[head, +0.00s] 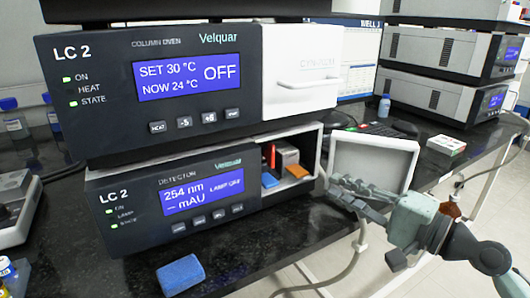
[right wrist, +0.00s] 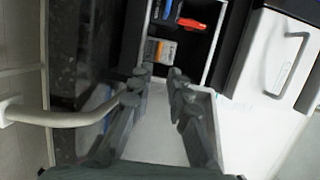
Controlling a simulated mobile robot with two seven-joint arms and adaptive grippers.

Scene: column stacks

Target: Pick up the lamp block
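The detector (head: 165,205) has an open compartment at its right end. Inside it are a grey metal block (head: 285,155), an orange block (head: 297,171), a blue piece (head: 269,180) and a thin red upright piece (head: 272,155). None carries a readable label, so I cannot tell for certain which is the lamp block. In the right wrist view, the orange-and-grey block (right wrist: 157,50) sits beyond my fingertips. My right gripper (head: 340,187) is in front of the compartment, to its right. Its fingers (right wrist: 157,75) are apart with nothing between them. My left gripper is out of view.
The white compartment door (head: 372,163) stands open just behind my right gripper. A blue sponge-like block (head: 181,275) lies on the dark bench (head: 110,277). The column oven (head: 190,90) sits above the detector.

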